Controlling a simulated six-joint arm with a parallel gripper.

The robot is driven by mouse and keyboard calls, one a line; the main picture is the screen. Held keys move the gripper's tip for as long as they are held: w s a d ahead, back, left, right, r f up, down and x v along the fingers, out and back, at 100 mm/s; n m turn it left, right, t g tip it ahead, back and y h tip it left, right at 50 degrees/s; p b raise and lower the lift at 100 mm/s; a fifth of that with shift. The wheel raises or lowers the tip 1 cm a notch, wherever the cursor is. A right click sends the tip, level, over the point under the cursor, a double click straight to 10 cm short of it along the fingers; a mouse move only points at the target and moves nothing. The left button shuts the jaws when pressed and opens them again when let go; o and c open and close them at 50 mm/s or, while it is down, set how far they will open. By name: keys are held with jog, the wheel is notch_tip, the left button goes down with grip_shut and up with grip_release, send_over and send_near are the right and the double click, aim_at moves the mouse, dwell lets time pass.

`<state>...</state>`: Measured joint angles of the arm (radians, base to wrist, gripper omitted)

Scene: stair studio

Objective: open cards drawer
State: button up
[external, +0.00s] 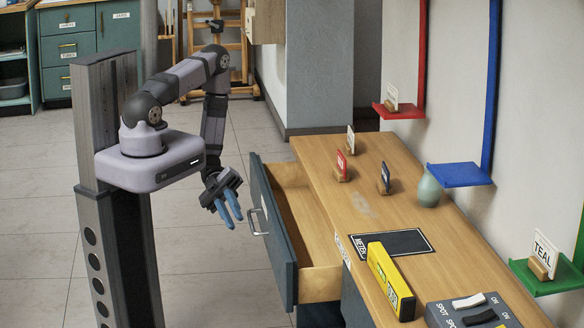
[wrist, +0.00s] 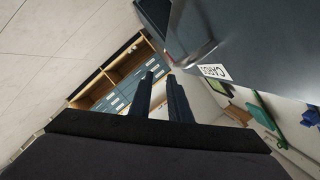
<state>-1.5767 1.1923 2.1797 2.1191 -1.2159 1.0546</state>
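The cards drawer (external: 272,226) has a dark blue-grey front and is pulled well out from the wooden desk. Its light wood inside shows and the visible part looks empty. A metal bar handle (external: 256,222) is on its front. In the wrist view a white CARDS label (wrist: 215,72) is on a dark panel (wrist: 240,45), with a metal handle (wrist: 196,52) beside it. My gripper (external: 233,217) is just left of the handle, apart from it. Its two blue fingers, also in the wrist view (wrist: 160,88), are separated with nothing between them.
The desk top (external: 330,205) holds small card stands, a green vase (external: 429,190), a dark mat (external: 391,242), a yellow box (external: 390,281) and a switch panel (external: 473,311). Red, blue and green wall shelves are at right.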

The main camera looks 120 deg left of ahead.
aim_at(250, 219)
jog(key=s+a+r+t+y, duration=0.1)
jog(key=s+a+y, duration=0.1)
jog(key=a, duration=0.3)
jog(key=shift+r+p+x, duration=0.1)
jog(key=shift+p+x, duration=0.1)
jog(key=shift+x, duration=1.8)
jog(key=shift+r+p+x, duration=0.15)
jog(key=shift+p+x, duration=0.05)
jog(key=shift+x, duration=1.8)
jog(key=shift+d, duration=0.15)
grip_shut()
